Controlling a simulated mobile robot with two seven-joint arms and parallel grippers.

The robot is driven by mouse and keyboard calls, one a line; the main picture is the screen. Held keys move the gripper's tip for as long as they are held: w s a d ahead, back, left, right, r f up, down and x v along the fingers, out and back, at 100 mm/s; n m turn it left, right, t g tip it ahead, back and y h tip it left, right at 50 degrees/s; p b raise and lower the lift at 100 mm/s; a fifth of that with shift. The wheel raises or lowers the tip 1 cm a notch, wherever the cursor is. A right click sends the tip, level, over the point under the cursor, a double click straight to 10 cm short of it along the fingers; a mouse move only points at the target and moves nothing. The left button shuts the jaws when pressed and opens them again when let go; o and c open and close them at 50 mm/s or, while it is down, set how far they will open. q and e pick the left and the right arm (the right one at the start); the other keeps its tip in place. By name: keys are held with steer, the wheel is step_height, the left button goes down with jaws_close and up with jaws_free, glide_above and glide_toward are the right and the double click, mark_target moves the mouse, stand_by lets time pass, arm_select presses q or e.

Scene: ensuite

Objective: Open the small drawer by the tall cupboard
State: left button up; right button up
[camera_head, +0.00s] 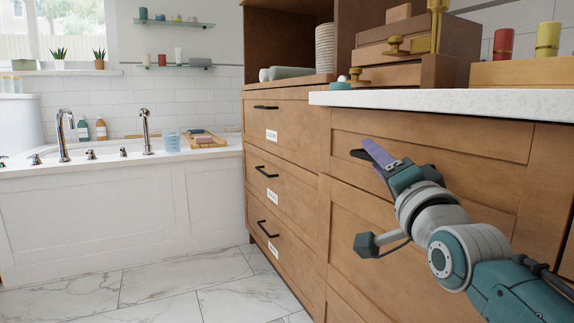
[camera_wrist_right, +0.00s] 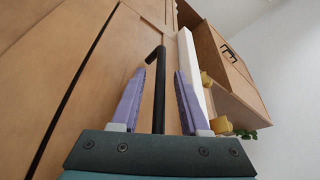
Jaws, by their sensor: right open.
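The small drawer (camera_head: 450,138) is the shallow wooden front just under the white countertop, beside the tall cupboard (camera_head: 283,102). Its front looks flush with the cabinet, so it appears shut. My right gripper (camera_head: 374,152) is in front of this drawer, at its left part, and partly hides it. In the right wrist view a black bar handle (camera_wrist_right: 158,88) runs between the two purple fingers of my open right gripper (camera_wrist_right: 158,98). There is a gap to the handle on each side. My left gripper is not in view.
The white countertop (camera_head: 440,100) overhangs just above my right gripper, carrying wooden boxes, brass pieces and candles. The tall cupboard has labelled drawers with black handles. A bathtub (camera_head: 105,215) stands at the left. The marble floor (camera_head: 190,290) before it is clear.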

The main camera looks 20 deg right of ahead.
steer(key=shift+c, duration=0.2)
jaws_close()
stand_by(1.3)
